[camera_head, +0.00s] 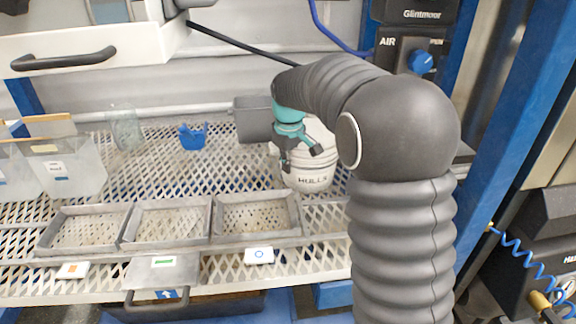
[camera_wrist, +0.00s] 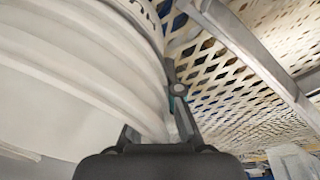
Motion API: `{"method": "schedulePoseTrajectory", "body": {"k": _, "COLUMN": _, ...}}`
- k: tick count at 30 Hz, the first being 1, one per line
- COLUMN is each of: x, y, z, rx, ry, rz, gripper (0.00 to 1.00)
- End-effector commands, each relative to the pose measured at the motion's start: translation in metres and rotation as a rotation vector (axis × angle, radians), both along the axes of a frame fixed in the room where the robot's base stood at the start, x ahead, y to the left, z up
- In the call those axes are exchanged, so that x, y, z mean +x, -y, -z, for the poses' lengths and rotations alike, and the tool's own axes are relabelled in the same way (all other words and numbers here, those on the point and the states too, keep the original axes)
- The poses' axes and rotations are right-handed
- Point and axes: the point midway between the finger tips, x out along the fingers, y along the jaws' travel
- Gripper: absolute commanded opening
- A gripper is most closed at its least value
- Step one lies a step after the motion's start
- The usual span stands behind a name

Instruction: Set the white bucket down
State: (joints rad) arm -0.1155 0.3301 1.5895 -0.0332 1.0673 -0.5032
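The white bucket (camera_head: 312,180), with dark HULLS lettering, is at the right of the mesh bench, beside my arm. My gripper (camera_head: 301,158) is at the bucket's upper part, its dark fingers against the bucket and hiding some of its rim. In the wrist view the bucket's ribbed white wall (camera_wrist: 85,75) fills the left side, close to my gripper (camera_wrist: 160,125). The gripper appears shut on the bucket's edge; the exact contact is partly hidden. I cannot tell whether the bucket's base touches the mesh.
The perforated bench (camera_head: 235,165) has clear room left of the bucket. Three shallow trays, including the right one (camera_head: 299,212), line its front.

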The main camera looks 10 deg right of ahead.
Motion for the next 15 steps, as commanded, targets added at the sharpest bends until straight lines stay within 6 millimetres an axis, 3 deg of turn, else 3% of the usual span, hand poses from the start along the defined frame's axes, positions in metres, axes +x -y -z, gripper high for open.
{"method": "schedulePoseTrajectory", "body": {"k": 10, "x": 0.0003, "y": -0.0001, "z": 0.0029, "rx": 0.000, "ry": 0.001, "rz": 0.000, "gripper": 0.00}}
{"method": "schedulePoseTrajectory", "body": {"k": 13, "x": 0.0002, "y": -0.0001, "z": 0.0025, "rx": 0.001, "ry": 0.001, "rz": 0.000, "gripper": 0.26}}
{"method": "schedulePoseTrajectory", "body": {"k": 15, "x": 0.0002, "y": -0.0001, "z": 0.0025, "rx": 0.001, "ry": 0.001, "rz": 0.000, "gripper": 0.31}}
